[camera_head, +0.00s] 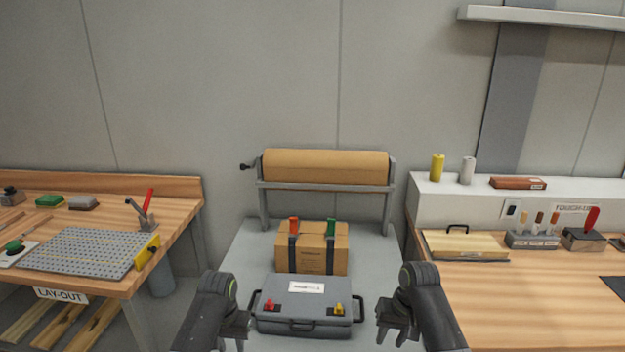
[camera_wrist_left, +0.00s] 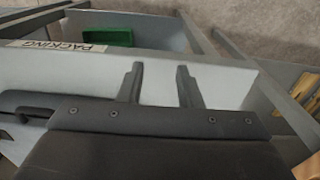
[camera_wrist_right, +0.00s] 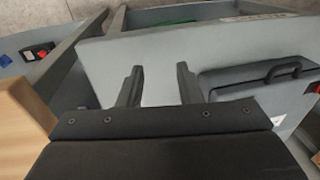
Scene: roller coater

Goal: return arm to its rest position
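My right gripper (camera_head: 396,325) hangs at the lower right of the grey packing table, just right of the grey case (camera_head: 304,312). Its two fingers stand apart with nothing between them in the right wrist view (camera_wrist_right: 158,85). My left gripper (camera_head: 236,330) is at the lower left, just left of the case. Its fingers are also apart and empty in the left wrist view (camera_wrist_left: 160,85). Neither gripper is seen holding anything. The case lies shut between them, with a red and a yellow latch and a front handle.
A cardboard box (camera_head: 312,262) with two straps stands behind the case. A brown paper roll (camera_head: 325,165) sits on a stand at the back. A wooden lay-out bench (camera_head: 100,283) is on the left and a wooden touch-up bench (camera_head: 540,300) on the right.

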